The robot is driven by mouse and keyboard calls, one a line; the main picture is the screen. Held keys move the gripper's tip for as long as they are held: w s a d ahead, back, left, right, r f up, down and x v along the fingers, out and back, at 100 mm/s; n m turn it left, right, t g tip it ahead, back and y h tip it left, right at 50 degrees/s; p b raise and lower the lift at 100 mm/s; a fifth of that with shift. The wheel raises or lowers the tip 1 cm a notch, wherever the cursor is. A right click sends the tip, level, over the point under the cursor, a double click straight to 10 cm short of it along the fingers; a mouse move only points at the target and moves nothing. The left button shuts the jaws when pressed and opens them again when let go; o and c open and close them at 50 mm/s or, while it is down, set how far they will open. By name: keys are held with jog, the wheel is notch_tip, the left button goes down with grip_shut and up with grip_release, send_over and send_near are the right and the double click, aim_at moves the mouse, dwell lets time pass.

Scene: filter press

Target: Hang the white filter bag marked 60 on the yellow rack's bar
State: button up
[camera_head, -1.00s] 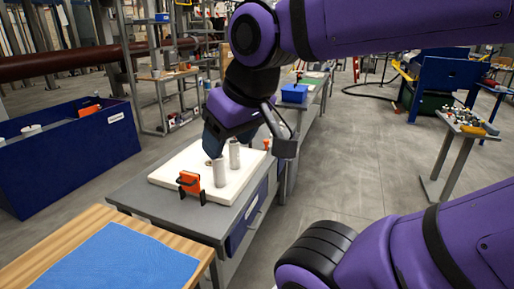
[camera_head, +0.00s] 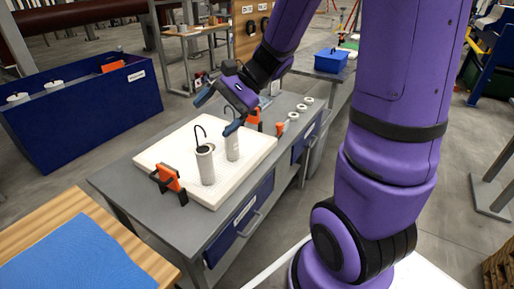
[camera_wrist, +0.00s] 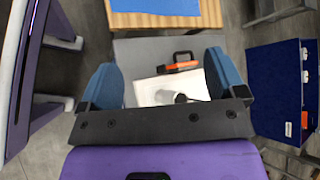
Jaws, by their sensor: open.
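No number is readable on either, so I cannot tell which is marked 60. My gripper (camera_head: 218,112) is open and empty, above the tray near the handles. In the wrist view my gripper (camera_wrist: 163,80) shows its blue fingers spread, with the white tray (camera_wrist: 148,88) and a cylinder's dark end (camera_wrist: 181,98) between them. I cannot identify the yellow rack or its bar.
The tray lies on a grey workbench (camera_head: 130,190) with blue drawers. An orange block with black handles (camera_head: 168,178) sits at the tray's near edge. White rings (camera_head: 307,101) lie on the bench's far right. A blue tub (camera_head: 85,115) stands left; a wooden table (camera_head: 125,240) is nearer.

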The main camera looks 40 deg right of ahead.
jog(key=w+d+f+m+t+y, duration=0.2)
jog(key=w+d+f+m+t, duration=0.15)
jog(key=w+f+m, duration=0.2)
jog(key=m+t+h, duration=0.8)
jog(key=m+t, duration=0.1)
jog(key=m, duration=0.6)
send_near(237, 134)
notch_tip(237, 134, down, 5)
jog(key=shift+x, duration=6.4)
jog(key=shift+a+r, duration=0.1)
jog(key=shift+a, duration=0.05)
jog(key=c, duration=0.9)
jog(key=shift+r, duration=2.5)
jog(key=shift+s, duration=0.1)
